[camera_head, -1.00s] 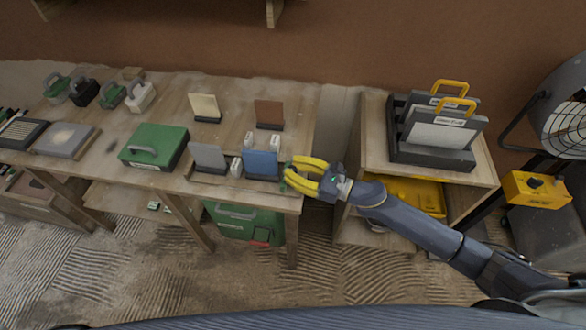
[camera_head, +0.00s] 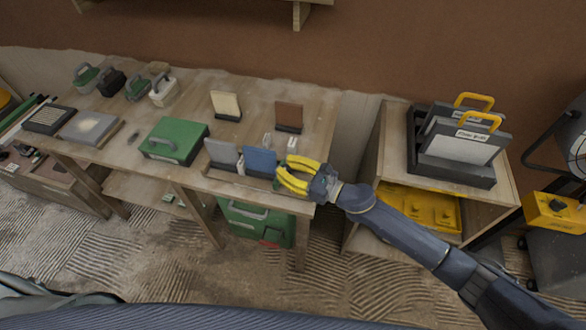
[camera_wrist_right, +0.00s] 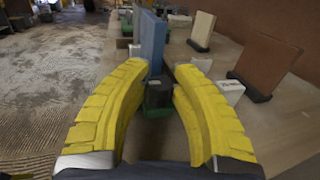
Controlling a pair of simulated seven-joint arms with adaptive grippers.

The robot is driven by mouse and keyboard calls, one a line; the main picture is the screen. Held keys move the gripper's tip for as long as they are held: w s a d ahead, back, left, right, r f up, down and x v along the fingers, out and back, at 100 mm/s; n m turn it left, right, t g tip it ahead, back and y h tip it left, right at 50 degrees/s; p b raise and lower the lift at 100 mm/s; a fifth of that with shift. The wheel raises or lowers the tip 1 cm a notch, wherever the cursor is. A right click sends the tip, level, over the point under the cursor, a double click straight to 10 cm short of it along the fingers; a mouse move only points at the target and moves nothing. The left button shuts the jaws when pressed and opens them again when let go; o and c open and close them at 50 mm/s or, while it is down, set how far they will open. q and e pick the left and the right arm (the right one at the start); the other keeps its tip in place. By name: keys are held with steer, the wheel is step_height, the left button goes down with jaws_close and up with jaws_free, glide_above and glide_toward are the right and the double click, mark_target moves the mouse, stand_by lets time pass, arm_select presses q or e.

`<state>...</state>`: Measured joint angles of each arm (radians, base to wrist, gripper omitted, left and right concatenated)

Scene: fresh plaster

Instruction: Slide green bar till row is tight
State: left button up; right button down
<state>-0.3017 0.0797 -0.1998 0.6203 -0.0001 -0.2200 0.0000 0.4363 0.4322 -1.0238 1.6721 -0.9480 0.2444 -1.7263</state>
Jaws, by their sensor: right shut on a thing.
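A grey panel (camera_head: 221,153) and a blue panel (camera_head: 260,162) stand upright side by side in a row at the front of the bench, with only a narrow gap between them. The blue panel (camera_wrist_right: 153,42) also shows in the right wrist view. My right gripper (camera_head: 284,176), with yellow fingers, is at the right end of the row. In the wrist view its fingers close around a dark block (camera_wrist_right: 158,94) on a green base (camera_wrist_right: 157,112), the green bar, just behind the blue panel. Most of the bar is hidden by the fingers. My left gripper is not in view.
Small white blocks (camera_head: 292,142) stand just behind the row. A cream panel (camera_head: 226,105) and a brown panel (camera_head: 289,116) stand farther back in dark bases. A green case (camera_head: 174,140) lies left of the row. A shelf unit (camera_head: 382,140) stands right of the bench.

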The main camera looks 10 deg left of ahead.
steer(key=c, duration=1.1)
jaws_free()
steer(key=v, duration=1.2)
steer(key=shift+a+r, duration=0.1)
